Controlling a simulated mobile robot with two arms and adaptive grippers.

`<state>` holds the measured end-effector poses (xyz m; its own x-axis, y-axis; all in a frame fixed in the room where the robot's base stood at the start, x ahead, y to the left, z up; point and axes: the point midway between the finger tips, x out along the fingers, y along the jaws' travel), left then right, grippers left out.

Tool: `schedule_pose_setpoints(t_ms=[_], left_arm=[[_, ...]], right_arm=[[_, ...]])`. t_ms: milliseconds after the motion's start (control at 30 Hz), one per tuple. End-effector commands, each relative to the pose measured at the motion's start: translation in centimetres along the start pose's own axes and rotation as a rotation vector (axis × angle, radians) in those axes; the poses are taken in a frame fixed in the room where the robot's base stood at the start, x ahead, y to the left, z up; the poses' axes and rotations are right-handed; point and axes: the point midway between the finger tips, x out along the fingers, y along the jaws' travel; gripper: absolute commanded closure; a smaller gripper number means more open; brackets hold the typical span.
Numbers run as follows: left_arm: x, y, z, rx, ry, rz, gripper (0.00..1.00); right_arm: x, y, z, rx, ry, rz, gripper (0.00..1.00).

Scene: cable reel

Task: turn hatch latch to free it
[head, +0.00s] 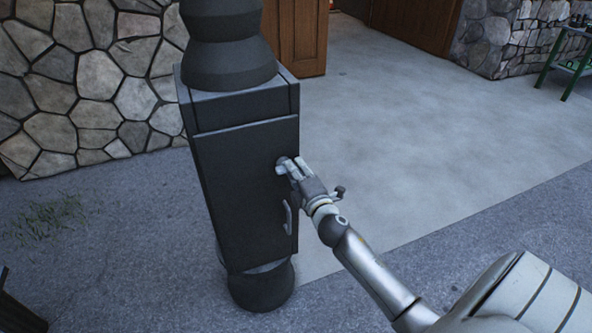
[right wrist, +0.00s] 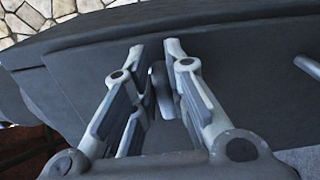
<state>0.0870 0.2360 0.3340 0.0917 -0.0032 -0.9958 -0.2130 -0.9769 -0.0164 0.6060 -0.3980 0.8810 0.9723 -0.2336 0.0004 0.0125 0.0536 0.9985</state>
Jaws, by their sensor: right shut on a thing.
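The dark grey hatch (head: 240,190) is the front door of a tall dark cabinet, and it looks closed. My right gripper (head: 287,167) is at the hatch's right edge, above its middle. In the right wrist view the two fingers (right wrist: 172,62) are on either side of the small grey latch (right wrist: 160,82) and are shut on it. The gripper largely hides the latch in the head view, so its angle is hard to tell. My left gripper is not in view.
A light handle (head: 287,218) is on the hatch below the latch, and it also shows in the right wrist view (right wrist: 308,67). A stone wall (head: 100,85) stands behind at left. Open paved floor (head: 430,140) lies to the right. A green-legged table (head: 567,70) stands far right.

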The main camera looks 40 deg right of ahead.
Motion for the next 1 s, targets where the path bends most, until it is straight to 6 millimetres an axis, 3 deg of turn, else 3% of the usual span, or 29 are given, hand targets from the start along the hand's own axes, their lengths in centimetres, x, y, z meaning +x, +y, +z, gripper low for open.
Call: schedule_pose_setpoints(t_ms=[700,733,800,867,1000], left_arm=[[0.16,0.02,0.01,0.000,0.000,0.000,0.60],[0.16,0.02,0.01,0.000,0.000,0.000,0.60],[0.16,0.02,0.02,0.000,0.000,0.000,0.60],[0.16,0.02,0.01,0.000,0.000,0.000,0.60],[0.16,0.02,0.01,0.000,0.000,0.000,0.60]], right_arm=[[0.00,-0.22,-0.03,0.075,0.000,-0.001,1.00],[0.00,-0.22,-0.03,0.075,0.000,-0.001,0.82],[0.00,-0.22,-0.03,0.074,0.000,-0.001,0.73],[0.00,-0.22,-0.02,0.073,0.000,-0.001,0.65],[0.00,-0.20,-0.02,0.072,0.000,-0.001,0.64]])
